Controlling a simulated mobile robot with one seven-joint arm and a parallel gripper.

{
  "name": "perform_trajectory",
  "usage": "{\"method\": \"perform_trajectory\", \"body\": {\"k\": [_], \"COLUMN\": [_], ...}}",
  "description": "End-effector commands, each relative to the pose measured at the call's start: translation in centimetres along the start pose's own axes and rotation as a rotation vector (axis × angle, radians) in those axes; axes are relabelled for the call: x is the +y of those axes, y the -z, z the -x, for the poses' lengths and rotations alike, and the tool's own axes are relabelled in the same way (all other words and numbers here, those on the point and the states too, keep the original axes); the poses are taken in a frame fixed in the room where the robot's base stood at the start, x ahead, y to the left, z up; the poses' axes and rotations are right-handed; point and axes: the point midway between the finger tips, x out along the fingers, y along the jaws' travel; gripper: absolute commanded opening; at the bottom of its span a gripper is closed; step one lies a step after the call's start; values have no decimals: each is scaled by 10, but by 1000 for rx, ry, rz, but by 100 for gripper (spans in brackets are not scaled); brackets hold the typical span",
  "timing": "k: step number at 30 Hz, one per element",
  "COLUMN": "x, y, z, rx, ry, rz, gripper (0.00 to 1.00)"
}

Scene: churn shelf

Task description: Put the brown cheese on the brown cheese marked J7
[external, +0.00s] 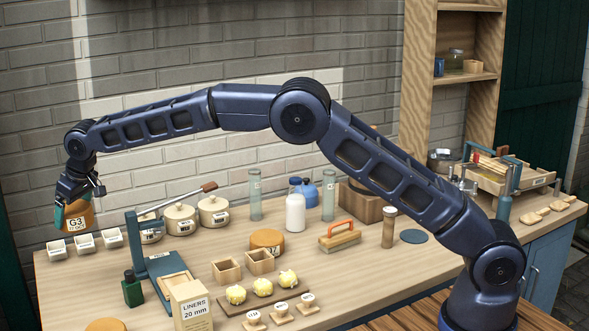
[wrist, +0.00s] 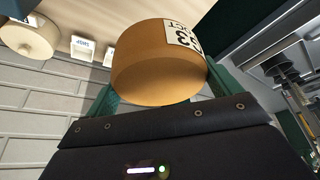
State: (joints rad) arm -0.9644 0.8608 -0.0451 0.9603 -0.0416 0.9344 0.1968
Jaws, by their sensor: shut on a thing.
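My gripper (external: 66,211) is shut on a brown cheese (external: 86,217) with a white label reading G3. It holds this cheese in the air at the far left, above the table's back left corner. In the wrist view the held cheese (wrist: 155,68) sits between the two green fingers, its label turned to the upper right. The brown cheese marked J7 (external: 264,239) lies flat on the table near the middle, well to the right of my gripper. Its label is partly hidden by a wooden box. Its top looks bare.
Small white labelled boxes (external: 84,243) stand below my gripper. Another brown cheese (external: 105,325) shows at the bottom edge.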

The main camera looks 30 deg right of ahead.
Motion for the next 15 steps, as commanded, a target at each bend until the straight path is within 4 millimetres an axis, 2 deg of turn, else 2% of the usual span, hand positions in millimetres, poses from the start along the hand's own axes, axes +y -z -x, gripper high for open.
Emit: {"method": "perform_trajectory", "body": {"k": [5,8,11,15], "x": [1,9,28,70], "y": [2,1,-3,-16], "z": [6,9,18,37], "rx": [1,1,2,2], "ry": [0,-3,-8,-21], "rz": [-1,-7,-21,-52], "gripper": [54,54,54,54]}}
